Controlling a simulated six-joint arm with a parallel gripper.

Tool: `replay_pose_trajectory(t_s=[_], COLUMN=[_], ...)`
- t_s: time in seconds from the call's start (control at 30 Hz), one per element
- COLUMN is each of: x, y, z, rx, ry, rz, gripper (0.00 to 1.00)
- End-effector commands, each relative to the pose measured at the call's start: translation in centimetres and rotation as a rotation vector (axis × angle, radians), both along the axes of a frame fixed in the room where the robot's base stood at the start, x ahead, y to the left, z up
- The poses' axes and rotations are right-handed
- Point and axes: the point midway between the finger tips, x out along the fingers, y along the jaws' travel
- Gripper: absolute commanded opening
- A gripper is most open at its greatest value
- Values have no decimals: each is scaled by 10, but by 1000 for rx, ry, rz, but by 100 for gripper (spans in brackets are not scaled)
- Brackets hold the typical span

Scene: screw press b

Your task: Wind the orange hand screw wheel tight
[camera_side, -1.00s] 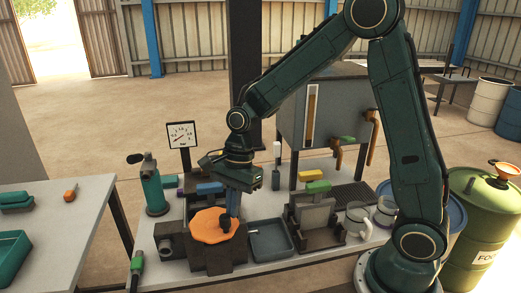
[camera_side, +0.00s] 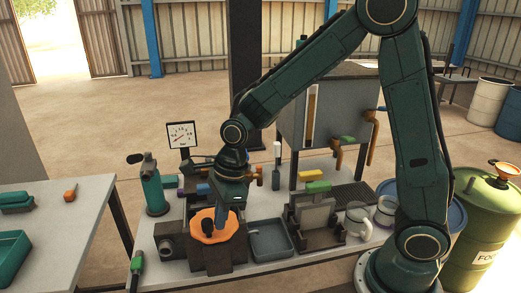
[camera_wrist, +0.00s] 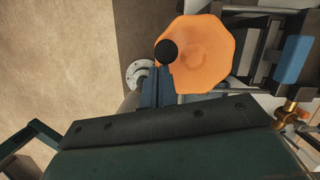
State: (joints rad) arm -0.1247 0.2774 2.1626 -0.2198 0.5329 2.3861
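The orange hand screw wheel (camera_side: 230,229) lies flat on top of the dark press block (camera_side: 209,260). It has a black knob (camera_side: 207,227) standing near its rim. In the wrist view the wheel (camera_wrist: 205,62) is an orange many-sided disc, with the round knob (camera_wrist: 166,50) at its left edge. My gripper (camera_side: 221,220) points down over the wheel, just right of the knob in the side view. In the wrist view its two blue fingers (camera_wrist: 157,74) lie close together, with their tips right beside the knob. I cannot tell whether they touch it.
A dial gauge (camera_side: 182,136) stands behind the press. A teal hand-lever device (camera_side: 153,190) is at the left, and a grey tray (camera_side: 270,250) is close on the right. Blue (camera_side: 203,189) and green (camera_side: 318,187) handles are nearby. A grey tank (camera_side: 350,110) with taps stands behind.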

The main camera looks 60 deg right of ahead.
Motion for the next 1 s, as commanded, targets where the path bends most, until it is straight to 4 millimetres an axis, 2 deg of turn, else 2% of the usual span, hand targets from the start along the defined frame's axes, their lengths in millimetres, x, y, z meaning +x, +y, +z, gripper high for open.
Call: replay_pose_trajectory(t_s=[0.4, 0.87, 1.0], x=[12, 32, 37], y=[17, 27, 28], z=[0, 0, 0], rx=[1, 0, -1], ry=[1, 0, -1], rz=[4, 3, -98], gripper=[0, 0, 0])
